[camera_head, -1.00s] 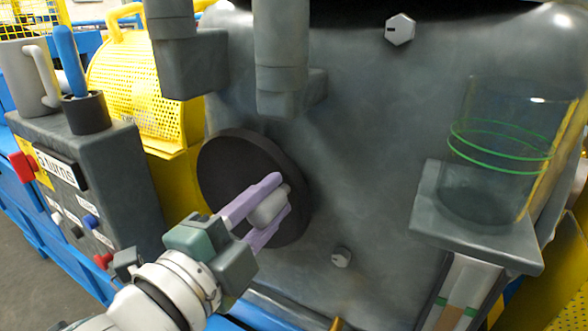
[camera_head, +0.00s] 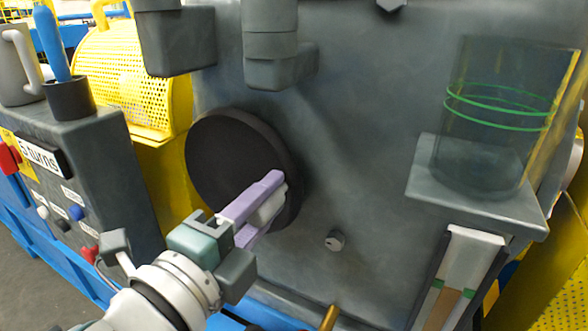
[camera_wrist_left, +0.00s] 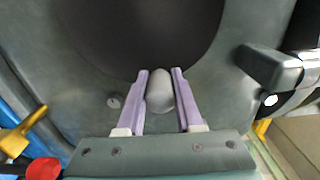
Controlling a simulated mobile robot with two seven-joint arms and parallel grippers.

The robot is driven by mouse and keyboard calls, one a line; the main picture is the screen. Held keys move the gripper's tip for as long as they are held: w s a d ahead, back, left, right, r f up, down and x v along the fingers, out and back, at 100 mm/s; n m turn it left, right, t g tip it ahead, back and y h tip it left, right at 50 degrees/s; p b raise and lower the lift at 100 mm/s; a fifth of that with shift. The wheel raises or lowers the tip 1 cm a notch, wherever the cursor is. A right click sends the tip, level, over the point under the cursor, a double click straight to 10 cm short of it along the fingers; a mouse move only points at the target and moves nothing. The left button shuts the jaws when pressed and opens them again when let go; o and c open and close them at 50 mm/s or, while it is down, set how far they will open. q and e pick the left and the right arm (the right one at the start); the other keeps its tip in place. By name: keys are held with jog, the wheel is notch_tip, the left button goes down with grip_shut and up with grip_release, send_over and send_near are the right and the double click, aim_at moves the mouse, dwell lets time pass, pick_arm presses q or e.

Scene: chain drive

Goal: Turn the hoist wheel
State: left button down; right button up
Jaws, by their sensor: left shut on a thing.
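The hoist wheel is a dark round disc (camera_head: 232,155) on the front of a large grey housing. A light grey rounded handle (camera_head: 268,208) sticks out near its lower right edge. My left gripper (camera_head: 272,197) comes in from the lower left, its lilac fingers shut on this handle. In the left wrist view the handle (camera_wrist_left: 160,95) sits between the two fingers, with the dark wheel (camera_wrist_left: 140,35) behind it. The fingers cover part of the handle. My right gripper is not in view.
A grey control box with a "5 turns" label (camera_head: 40,157) stands at the left, with a mug (camera_head: 17,70) on top. Grey brackets (camera_head: 275,60) hang above the wheel. A glass cylinder with green rings (camera_head: 495,120) stands on a ledge at the right.

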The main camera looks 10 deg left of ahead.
pick_arm(q)
jog(key=shift+f, duration=0.1)
jog(key=c, duration=0.6)
grip_release()
jog(key=p+v, duration=0.1)
jog(key=v, duration=0.9)
jog(key=shift+p, duration=0.3)
